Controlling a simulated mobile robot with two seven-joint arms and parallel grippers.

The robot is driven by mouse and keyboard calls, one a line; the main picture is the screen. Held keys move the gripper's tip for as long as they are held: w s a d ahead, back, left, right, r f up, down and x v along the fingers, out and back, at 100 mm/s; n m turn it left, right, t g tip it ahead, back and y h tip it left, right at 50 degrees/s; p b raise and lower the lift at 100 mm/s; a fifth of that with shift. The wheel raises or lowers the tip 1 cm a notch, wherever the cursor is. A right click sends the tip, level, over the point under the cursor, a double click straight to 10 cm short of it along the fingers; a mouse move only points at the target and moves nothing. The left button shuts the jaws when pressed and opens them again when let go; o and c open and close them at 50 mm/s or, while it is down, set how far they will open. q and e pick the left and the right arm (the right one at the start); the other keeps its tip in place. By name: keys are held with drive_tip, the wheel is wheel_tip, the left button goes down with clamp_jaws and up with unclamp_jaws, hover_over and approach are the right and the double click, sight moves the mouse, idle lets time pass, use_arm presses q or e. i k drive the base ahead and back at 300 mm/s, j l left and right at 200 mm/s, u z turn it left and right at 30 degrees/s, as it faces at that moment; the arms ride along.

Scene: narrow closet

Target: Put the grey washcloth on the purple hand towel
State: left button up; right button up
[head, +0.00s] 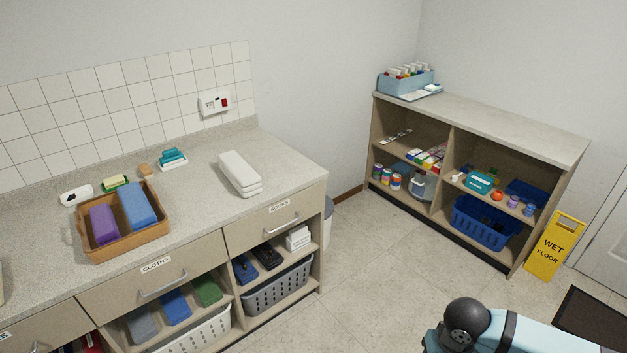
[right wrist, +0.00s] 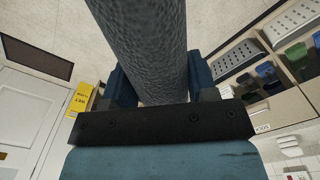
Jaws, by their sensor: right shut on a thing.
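In the right wrist view, my right gripper (right wrist: 158,82) is shut on the grey washcloth (right wrist: 145,35), which stretches away between its two dark blue fingers. In the head view only part of my right arm shows at the lower right; the gripper and washcloth are outside that picture. The purple hand towel (head: 104,225) lies folded in the left half of a brown tray (head: 127,250) on the counter, beside a blue folded towel (head: 138,204). My left gripper is in neither view.
A white folded stack (head: 239,173), soap items and a sponge (head: 115,183) stand on the counter (head: 205,200). Open shelves below hold folded cloths (head: 175,306) and baskets. A low shelf unit (head: 500,130) and a yellow wet-floor sign (head: 555,246) stand right. Floor between is clear.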

sight(101, 218)
drive_tip(key=i+l+u, duration=0.2)
drive_tip(key=i+u, duration=0.2)
drive_tip(key=i+l+u, duration=0.65)
drive_tip(key=u, duration=0.3)
drive_tip(key=i+l+u, duration=0.2)
drive_tip(key=l+u, duration=0.15)
drive_tip(key=u, duration=0.15)
drive_tip(key=i+l+u, duration=0.15)
drive_tip(key=l+u, duration=0.2)
drive_tip(key=u, duration=0.15)
drive_tip(key=l+u, duration=0.5)
drive_tip(key=i+j, duration=0.05)
drive_tip(key=j, duration=0.05)
